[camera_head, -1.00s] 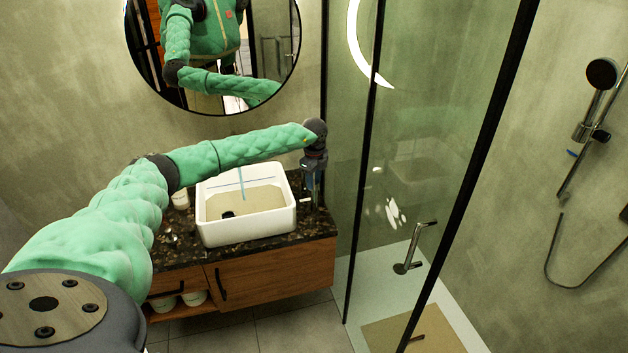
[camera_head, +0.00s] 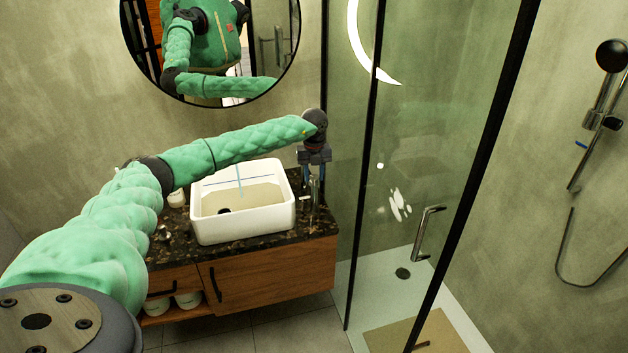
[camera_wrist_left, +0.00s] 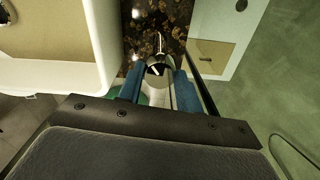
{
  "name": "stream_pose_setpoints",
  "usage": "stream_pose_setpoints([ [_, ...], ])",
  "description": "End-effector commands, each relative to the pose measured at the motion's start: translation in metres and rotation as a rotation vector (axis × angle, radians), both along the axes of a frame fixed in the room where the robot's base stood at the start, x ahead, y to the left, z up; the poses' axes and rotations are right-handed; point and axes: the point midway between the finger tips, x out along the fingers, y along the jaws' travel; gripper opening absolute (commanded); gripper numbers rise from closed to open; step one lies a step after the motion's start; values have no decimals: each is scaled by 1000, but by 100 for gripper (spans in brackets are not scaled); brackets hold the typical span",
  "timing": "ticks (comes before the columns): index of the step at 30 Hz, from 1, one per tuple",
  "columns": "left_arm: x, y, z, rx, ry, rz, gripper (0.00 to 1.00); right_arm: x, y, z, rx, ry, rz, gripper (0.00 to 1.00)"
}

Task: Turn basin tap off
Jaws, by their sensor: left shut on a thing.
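The white basin (camera_head: 243,229) stands on the dark stone counter. A thin bluish stream of water (camera_head: 240,182) shows over it. The chrome tap (camera_head: 315,190) stands at the basin's right side, partly hidden by my gripper. My left gripper (camera_head: 313,178) points down over the tap. In the left wrist view, its two blue fingers (camera_wrist_left: 158,88) are on either side of the tap's shiny metal top (camera_wrist_left: 158,68) and shut on it. Which part of the tap is held is hard to tell. My right gripper is not in view.
A glass shower screen with a black frame (camera_head: 361,200) stands close to the right of the counter (camera_head: 270,240). A round mirror (camera_head: 262,50) hangs above. Small items, including a white cup (camera_head: 177,199), stand left of the basin.

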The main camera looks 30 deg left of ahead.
Motion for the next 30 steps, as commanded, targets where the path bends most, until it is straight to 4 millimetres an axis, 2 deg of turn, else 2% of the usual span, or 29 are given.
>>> stream_pose_setpoints([
  [3,0,0,-3,1,-2,-103,12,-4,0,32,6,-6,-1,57],
  [6,0,0,-2,0,-1,-178,12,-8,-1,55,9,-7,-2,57],
  [15,0,0,-1,-1,-1,-346,12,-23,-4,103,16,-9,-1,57],
  [30,0,0,-1,-1,-1,-589,12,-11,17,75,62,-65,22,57],
])
